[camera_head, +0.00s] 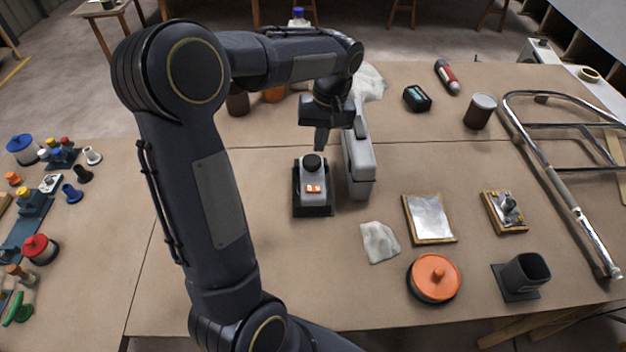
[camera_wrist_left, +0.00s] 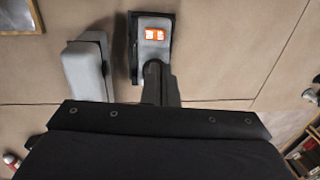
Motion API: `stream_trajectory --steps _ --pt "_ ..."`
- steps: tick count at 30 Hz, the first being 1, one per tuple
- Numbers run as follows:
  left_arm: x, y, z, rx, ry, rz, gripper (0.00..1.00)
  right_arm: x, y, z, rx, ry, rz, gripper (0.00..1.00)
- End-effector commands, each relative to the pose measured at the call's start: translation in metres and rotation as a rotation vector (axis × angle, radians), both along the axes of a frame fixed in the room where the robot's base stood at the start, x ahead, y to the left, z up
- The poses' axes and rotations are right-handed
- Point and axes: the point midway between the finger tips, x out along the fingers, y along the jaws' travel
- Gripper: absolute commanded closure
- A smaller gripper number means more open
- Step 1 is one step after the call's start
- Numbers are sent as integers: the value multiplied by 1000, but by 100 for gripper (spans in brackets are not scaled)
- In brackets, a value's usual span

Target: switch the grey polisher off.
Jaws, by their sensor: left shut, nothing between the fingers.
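The grey polisher (camera_head: 312,200) is a small grey body on a black base, with a round black knob at its far end. An orange rocker switch (camera_head: 313,189) sits on its top; it also shows in the left wrist view (camera_wrist_left: 154,33). Which side of the rocker is pressed is too small to tell. My left gripper (camera_head: 321,146) points down, shut and empty, just beyond the black knob and apart from the switch. In the left wrist view the fingers (camera_wrist_left: 158,88) overlap the polisher's knob end and partly hide it. My right gripper is not in view.
A taller light-grey device (camera_head: 359,170) stands close to the right of the polisher. A white cloth (camera_head: 380,242), a framed plate (camera_head: 429,219) and an orange-lidded tin (camera_head: 434,276) lie nearer on the right. The table left of the polisher is bare beside my arm.

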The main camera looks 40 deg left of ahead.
Motion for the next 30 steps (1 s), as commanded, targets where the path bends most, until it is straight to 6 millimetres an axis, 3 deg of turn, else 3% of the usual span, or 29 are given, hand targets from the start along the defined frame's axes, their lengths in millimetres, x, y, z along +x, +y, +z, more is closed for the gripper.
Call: stream_trajectory --steps 8,21,30 --pt "-4 3 -26 -1 6 0 100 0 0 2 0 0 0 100" --pt "-11 12 -113 -3 5 0 100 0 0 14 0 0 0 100" --pt "-13 15 -138 -1 -1 -1 100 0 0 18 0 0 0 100"
